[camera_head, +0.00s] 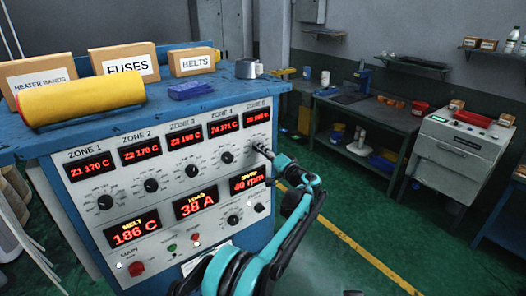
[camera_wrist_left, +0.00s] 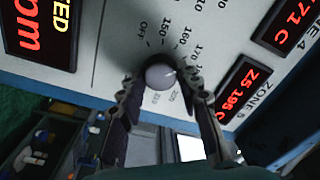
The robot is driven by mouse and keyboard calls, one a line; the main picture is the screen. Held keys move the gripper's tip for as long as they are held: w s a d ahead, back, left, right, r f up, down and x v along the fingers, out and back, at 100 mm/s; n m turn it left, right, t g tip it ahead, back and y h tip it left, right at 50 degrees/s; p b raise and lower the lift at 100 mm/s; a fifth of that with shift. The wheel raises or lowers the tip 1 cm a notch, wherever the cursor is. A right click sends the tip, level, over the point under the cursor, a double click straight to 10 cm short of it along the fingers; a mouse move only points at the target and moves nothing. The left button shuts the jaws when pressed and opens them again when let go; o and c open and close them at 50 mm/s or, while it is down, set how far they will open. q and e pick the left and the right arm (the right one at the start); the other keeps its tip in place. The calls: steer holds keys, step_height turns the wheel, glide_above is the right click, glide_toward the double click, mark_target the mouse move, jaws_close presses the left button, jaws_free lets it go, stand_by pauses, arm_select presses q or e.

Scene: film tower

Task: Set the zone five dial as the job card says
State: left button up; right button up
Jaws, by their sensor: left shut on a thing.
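The zone five dial (camera_wrist_left: 160,74) is a round grey knob on the white control panel (camera_wrist_left: 120,30). In the left wrist view its printed scale runs from OFF up past 150 and 160. My left gripper (camera_head: 264,151) has its two fingers on either side of the knob and is shut on it. The fingers hide part of the scale, and the pointer's exact setting is hard to read. The zone five display (camera_wrist_left: 244,87) reads Z5 195 C. A white sheet (camera_head: 196,264) low on the panel is partly hidden by my arm, and its text is unreadable. My right gripper is out of view.
Other zone dials (camera_head: 151,185) and red displays (camera_head: 141,151) fill the panel. A yellow roll (camera_head: 82,98), labelled boxes (camera_head: 125,60) and a blue block (camera_head: 191,90) sit on the blue top. Open green floor (camera_head: 335,255) lies to the right, before a workbench (camera_head: 372,115).

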arm_select(q)
steer(key=shift+f, duration=0.15)
steer(key=o, duration=1.2)
steer(key=shift+c, duration=0.2)
steer(key=shift+s, duration=0.1)
steer(key=v, duration=1.2)
